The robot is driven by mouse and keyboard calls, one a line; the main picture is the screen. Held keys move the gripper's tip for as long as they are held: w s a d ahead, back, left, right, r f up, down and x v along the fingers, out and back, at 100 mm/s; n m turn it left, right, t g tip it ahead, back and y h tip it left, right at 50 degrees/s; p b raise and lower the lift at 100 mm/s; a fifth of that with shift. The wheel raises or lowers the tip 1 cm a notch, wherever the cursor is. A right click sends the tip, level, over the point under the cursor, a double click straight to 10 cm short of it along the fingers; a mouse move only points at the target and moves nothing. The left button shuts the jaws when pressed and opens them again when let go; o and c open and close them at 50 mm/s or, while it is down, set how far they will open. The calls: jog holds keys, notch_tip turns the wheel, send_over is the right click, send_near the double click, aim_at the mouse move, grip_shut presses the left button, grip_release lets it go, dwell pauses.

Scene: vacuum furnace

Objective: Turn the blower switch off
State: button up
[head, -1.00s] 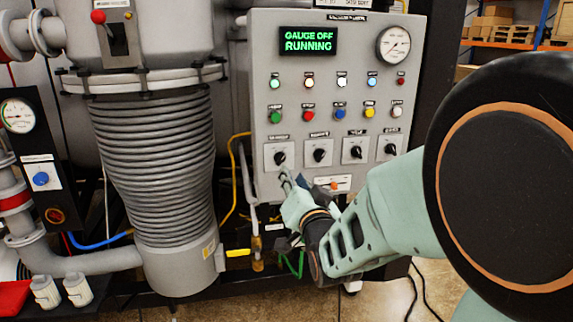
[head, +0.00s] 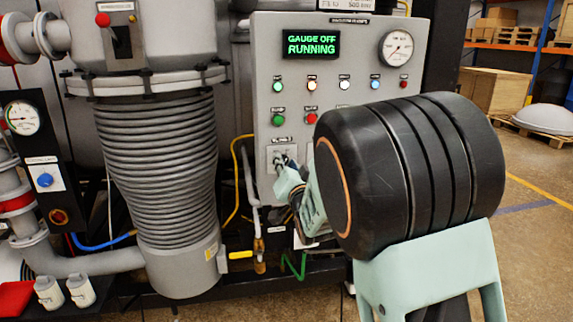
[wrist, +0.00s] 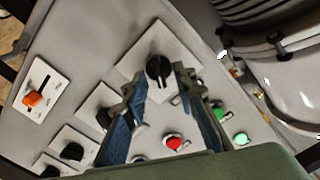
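A row of black rotary switches runs along the lower part of the grey control panel (head: 262,60); their labels are too small to read, so I cannot tell which is the blower's. My gripper (head: 280,162) is at the leftmost switch plate in the head view and mostly covers its knob. In the wrist view my gripper (wrist: 160,76) is open, its two blue-grey fingers apart. The black knob (wrist: 158,67) on its pale plate shows between the fingertips; contact is unclear. My arm hides the other switches in the head view.
Red (wrist: 175,141) and green (wrist: 240,138) buttons lie near the fingers in the wrist view. An orange-handled switch (wrist: 33,99) is at left. A ribbed column (head: 157,165) stands left of the panel.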

jog(key=shift+c, duration=0.5)
grip_shut()
jog(key=shift+n+b, duration=0.3)
jog(key=shift+b, duration=0.1)
jog(key=n+b, duration=0.6)
jog(key=n, duration=0.1)
jog(key=n+b, duration=0.3)
jog(key=n, duration=0.1)
jog(key=shift+a, duration=0.25)
jog(key=shift+n+b, duration=0.3)
jog(key=shift+o, duration=0.5)
grip_release()
